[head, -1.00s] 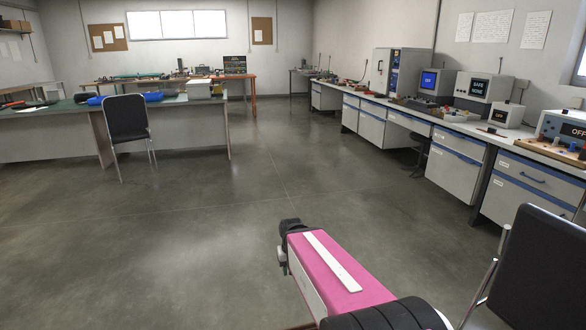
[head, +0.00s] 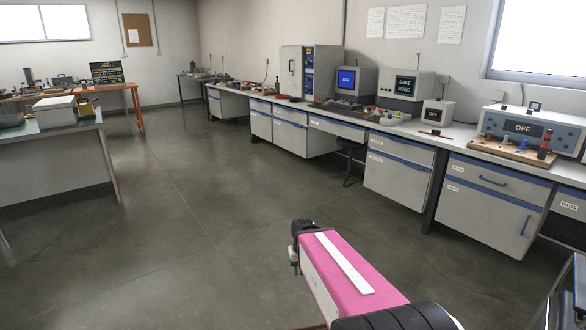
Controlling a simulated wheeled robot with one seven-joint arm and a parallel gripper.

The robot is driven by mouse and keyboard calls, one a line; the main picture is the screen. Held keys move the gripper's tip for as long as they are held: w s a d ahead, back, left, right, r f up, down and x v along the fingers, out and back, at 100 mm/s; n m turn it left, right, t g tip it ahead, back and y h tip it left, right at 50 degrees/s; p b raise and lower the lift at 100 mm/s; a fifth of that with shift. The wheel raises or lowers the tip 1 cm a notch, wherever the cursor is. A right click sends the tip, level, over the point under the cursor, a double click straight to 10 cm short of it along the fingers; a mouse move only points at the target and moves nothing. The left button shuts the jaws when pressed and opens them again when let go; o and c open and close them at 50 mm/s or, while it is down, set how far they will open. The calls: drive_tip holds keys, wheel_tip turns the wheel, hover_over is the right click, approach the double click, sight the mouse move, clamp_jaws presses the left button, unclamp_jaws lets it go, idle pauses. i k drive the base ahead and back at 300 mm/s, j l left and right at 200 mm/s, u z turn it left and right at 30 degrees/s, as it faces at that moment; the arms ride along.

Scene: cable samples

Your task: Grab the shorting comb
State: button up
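I cannot make out the shorting comb for certain in the head view. Small items lie on the long bench along the right wall, too small to name surely. One is a wooden board (head: 507,149) with coloured knobs and posts, in front of a grey unit marked OFF (head: 531,128). My pink arm reaches up from the bottom, over open floor and well apart from the bench. Its dark far end (head: 299,240) points away from me, and my gripper's fingers cannot be made out.
The long bench (head: 400,128) with drawers runs along the right wall. A stool (head: 350,155) stands under it. A desk (head: 60,165) is at the left and an orange-legged table (head: 135,103) at the back. The middle floor (head: 200,240) is clear.

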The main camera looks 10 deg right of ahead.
sight(435, 133)
drive_tip(key=i+l+z, duration=0.15)
drive_tip(key=i+z, duration=0.6)
drive_tip(key=i+j+z, duration=0.1)
drive_tip(key=i+z, duration=0.3)
drive_tip(key=i+j+z, duration=0.25)
drive_tip(key=z, duration=0.15)
drive_tip(key=i+j+z, duration=0.35)
drive_tip(key=i, duration=0.15)
drive_tip(key=i+j+z, duration=0.4)
drive_tip(key=i+l, duration=0.1)
